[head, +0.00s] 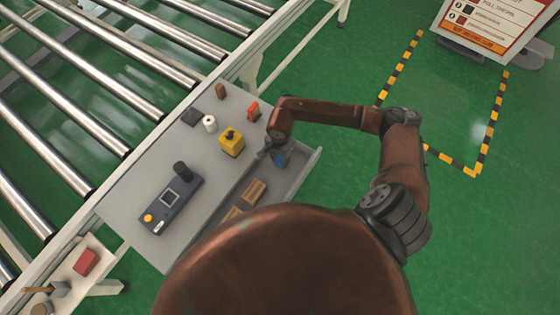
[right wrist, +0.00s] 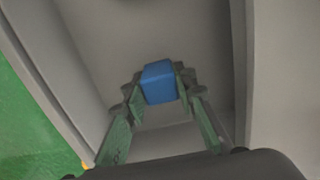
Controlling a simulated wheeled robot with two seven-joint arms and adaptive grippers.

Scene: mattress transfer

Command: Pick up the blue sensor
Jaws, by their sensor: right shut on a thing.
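The blue sensor (right wrist: 158,82) is a small blue block. In the right wrist view it sits between the two fingertips of my right gripper (right wrist: 160,92), which is shut on it. In the head view the blue sensor (head: 280,159) shows as a small blue patch below my right gripper (head: 277,156), over the grey tray section at the right side of the table. I cannot tell whether the sensor still touches the tray floor. My left gripper is not in view.
The grey table (head: 130,195) holds a dark control box (head: 170,204), a yellow block (head: 232,143), a white roll (head: 210,123) and a red item (head: 253,110). Wooden blocks (head: 254,191) lie in the tray. A roller conveyor (head: 90,80) runs at the left.

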